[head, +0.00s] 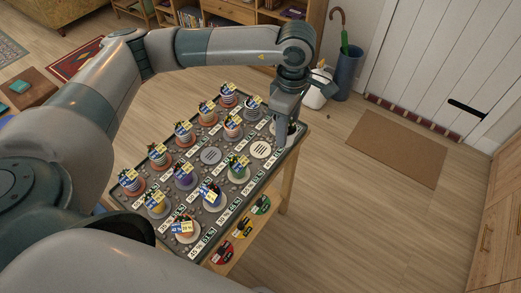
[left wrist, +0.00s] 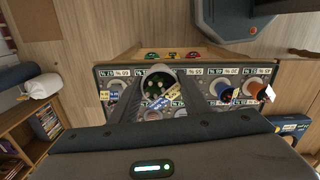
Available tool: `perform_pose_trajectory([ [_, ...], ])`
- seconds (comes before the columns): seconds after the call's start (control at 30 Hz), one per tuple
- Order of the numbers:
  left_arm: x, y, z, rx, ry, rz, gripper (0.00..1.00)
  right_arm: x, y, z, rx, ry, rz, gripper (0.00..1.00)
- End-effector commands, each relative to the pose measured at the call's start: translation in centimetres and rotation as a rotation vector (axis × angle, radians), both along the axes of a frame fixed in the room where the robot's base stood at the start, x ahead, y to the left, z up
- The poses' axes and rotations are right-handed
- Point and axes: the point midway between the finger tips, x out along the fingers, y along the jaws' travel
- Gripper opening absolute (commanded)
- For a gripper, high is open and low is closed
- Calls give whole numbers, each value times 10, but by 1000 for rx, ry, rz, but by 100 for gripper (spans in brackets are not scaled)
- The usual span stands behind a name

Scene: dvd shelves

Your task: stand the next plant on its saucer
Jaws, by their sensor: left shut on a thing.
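My left gripper (head: 284,132) is at the far right corner of the dark tray (head: 205,215). In the left wrist view the gripper (left wrist: 160,92) is shut on a potted plant (left wrist: 158,78), with a pale rim and green leaves, between its fingers. The head view mostly hides this plant behind the fingers; I cannot tell whether its base touches a saucer. A pale saucer (head: 261,149) stands empty just left of the gripper. A grey saucer (head: 210,156) further left is empty too. My right gripper is not in view.
Coloured round cards (head: 243,227) lie along the table's front. An umbrella stand (head: 346,75) is behind the table.

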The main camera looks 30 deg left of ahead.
Motion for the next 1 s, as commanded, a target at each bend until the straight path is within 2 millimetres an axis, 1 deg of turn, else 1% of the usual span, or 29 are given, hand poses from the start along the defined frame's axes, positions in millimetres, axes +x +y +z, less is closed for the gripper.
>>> perform_pose_trajectory([
  [0.1, 9, -3, -8, -1, 1, 198, 15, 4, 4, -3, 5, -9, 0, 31],
  [0.4, 29, -10, -26, -3, 6, 705, 15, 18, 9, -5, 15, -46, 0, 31],
  [0.6, 41, -14, -37, 0, 9, 1010, 15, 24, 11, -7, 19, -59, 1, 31],
  [0.8, 47, -16, -43, 1, 9, 1198, 15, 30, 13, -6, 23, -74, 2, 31],
  [1.0, 49, -16, -44, 1, 10, 1254, 15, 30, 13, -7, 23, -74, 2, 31],
])
